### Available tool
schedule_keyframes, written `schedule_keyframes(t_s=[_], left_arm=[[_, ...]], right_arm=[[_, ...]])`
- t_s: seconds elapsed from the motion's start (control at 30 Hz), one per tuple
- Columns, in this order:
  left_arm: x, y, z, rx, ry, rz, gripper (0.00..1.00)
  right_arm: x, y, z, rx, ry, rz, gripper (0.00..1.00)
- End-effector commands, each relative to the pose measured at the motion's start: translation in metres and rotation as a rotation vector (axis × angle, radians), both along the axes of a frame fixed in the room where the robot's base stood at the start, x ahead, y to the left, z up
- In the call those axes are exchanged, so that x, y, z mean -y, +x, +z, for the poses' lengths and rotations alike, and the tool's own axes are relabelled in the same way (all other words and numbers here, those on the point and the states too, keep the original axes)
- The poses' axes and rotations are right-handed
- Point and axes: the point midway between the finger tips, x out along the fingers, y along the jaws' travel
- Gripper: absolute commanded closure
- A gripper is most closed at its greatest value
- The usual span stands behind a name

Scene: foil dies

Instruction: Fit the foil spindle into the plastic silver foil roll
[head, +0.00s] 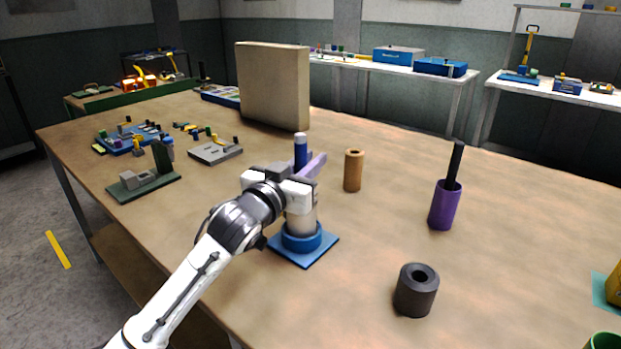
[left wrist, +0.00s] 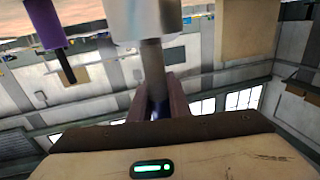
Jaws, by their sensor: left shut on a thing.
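My left gripper (head: 306,168) is shut on the foil spindle (head: 300,148), whose blue top sticks up above the fingers. The spindle is upright over the silver foil roll (head: 301,220), which stands in a blue round holder on a square blue plate (head: 302,250). In the left wrist view, which looks upside down, the grey spindle shaft (left wrist: 153,62) runs from between my fingers (left wrist: 155,103) to the end of the silver roll (left wrist: 146,18). How deep the shaft is in the bore is hidden. My right gripper is not in view.
A purple roll (head: 444,208) with a black rod in it, a brown roll (head: 352,172) and a dark grey hollow roll (head: 416,292) stand to the right. A tall beige block (head: 272,85) and several small fixtures (head: 144,178) are behind and left. Bare table lies between the rolls.

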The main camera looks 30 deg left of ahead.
Motion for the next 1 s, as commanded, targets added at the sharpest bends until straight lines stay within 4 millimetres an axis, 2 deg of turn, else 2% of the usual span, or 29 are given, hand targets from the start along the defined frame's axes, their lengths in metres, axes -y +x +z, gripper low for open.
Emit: schedule_keyframes(t_s=[0.2,0.57,0.6,0.7,1.0], left_arm=[[0.0,0.0,-0.032,-0.004,0.001,0.0,1.0],[0.0,0.0,-0.036,0.0,0.001,0.0,1.0],[0.0,0.0,-0.036,-0.002,0.001,0.0,0.8],[0.0,0.0,-0.036,-0.002,0.001,0.0,0.65],[0.0,0.0,-0.034,-0.002,0.001,0.0,0.65]], right_arm=[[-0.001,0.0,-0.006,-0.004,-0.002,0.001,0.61],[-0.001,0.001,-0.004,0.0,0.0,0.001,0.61],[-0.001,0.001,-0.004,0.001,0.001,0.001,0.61],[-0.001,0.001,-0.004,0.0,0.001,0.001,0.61],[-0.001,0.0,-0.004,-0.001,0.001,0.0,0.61]])
